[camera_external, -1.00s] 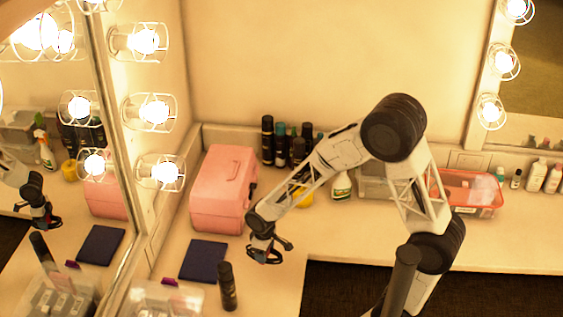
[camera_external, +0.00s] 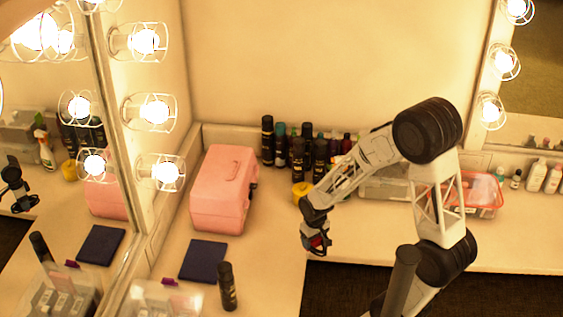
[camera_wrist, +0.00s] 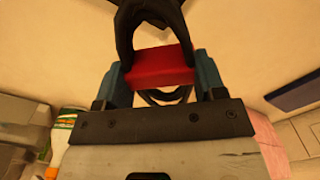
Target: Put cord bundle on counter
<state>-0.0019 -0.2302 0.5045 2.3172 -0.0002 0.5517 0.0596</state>
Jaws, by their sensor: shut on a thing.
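My gripper (camera_external: 317,246) is over the inner corner of the counter (camera_external: 272,222), close to its front edge. The cord bundle (camera_wrist: 160,66) is black loops with a red band around them. In the wrist view my gripper (camera_wrist: 162,75) has its blue-grey fingers shut on the red band. Black loops stick out past the band on both sides. In the external view the bundle (camera_external: 318,241) shows as a small dark and red shape between the fingers. It looks held above the counter, but I cannot tell how high.
A pink case (camera_external: 222,190) stands left of my gripper, with a dark blue flat item (camera_external: 203,261) in front. A black can (camera_external: 228,287) is nearby. Dark bottles (camera_external: 298,150) and a yellow item (camera_external: 301,191) stand behind. A red-rimmed bin (camera_external: 470,196) is right. The counter between is bare.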

